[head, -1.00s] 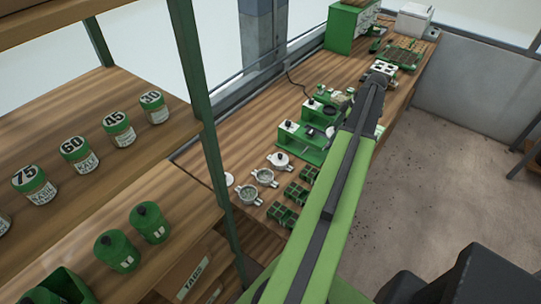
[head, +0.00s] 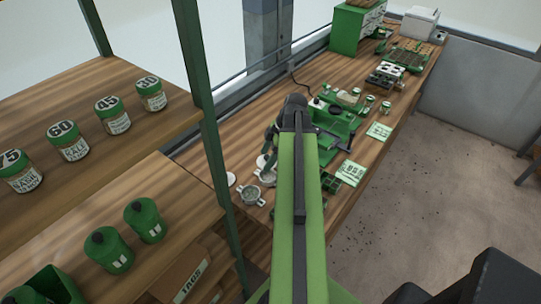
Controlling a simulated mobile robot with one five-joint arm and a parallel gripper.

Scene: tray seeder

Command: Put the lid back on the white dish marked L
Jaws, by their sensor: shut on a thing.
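My gripper (head: 266,150) hangs from the end of my arm over the row of white dishes, pointing down. It is shut on a small white thing (head: 261,161), which looks like a lid but is mostly hidden. A white two-handled dish (head: 267,179) stands open just below it, partly covered by my arm. Another open white dish (head: 250,196) with contents stands nearer. A flat white disc (head: 230,179) lies on the bench to the left. The lidded dish with a black knob is hidden now. No letter L is readable on any dish.
Green seed trays (head: 330,182), a printed card (head: 350,173) and a green machine (head: 340,117) are to the right on the wooden bench (head: 220,135). A shelf post (head: 203,110) stands close on the left, with labelled jars (head: 113,115). The bench left of my gripper is mostly clear.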

